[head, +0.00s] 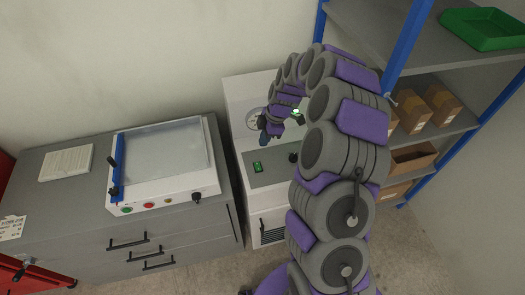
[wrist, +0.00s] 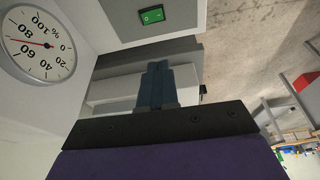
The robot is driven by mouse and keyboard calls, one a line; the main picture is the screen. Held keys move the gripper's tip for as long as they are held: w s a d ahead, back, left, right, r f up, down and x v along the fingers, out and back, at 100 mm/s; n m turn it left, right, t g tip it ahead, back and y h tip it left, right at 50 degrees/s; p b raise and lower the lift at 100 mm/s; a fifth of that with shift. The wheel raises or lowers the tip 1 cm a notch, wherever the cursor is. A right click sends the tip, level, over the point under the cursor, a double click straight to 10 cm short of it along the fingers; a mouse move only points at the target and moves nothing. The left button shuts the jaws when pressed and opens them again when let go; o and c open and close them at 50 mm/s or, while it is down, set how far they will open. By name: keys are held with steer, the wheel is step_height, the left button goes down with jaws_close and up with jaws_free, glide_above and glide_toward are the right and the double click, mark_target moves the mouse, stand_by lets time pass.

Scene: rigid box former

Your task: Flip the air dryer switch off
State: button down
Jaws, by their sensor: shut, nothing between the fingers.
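The air dryer (head: 240,95) is a white and grey cabinet in the middle of the head view, partly hidden by my arm. Its green rocker switch (head: 257,168) sits on the grey front panel. The switch also shows at the top of the wrist view (wrist: 151,15), with white marks on it; I cannot tell which side is pressed. My gripper (head: 263,133) is shut and empty, above and behind the switch in the head view. In the wrist view the blue fingers (wrist: 156,75) are together, apart from the switch.
A round gauge (wrist: 38,45) is on the dryer, left in the wrist view. A white machine (head: 165,165) with a blue handle stands on a grey drawer cabinet (head: 60,215) at left. A blue-framed shelf (head: 405,50) with cardboard boxes (head: 413,112) stands at right.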

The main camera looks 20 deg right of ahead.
mark_target(258, 164)
steer(key=shift+n, duration=0.3)
steer(key=f, duration=0.4)
steer(key=w+f+b, duration=0.1)
steer(key=f, duration=0.4)
steer(key=w+a+f, duration=0.1)
steer(key=f, duration=0.3)
steer(key=shift+w+f+b, duration=0.15)
steer(key=shift+f+b, duration=0.25)
steer(key=shift+f, duration=0.5)
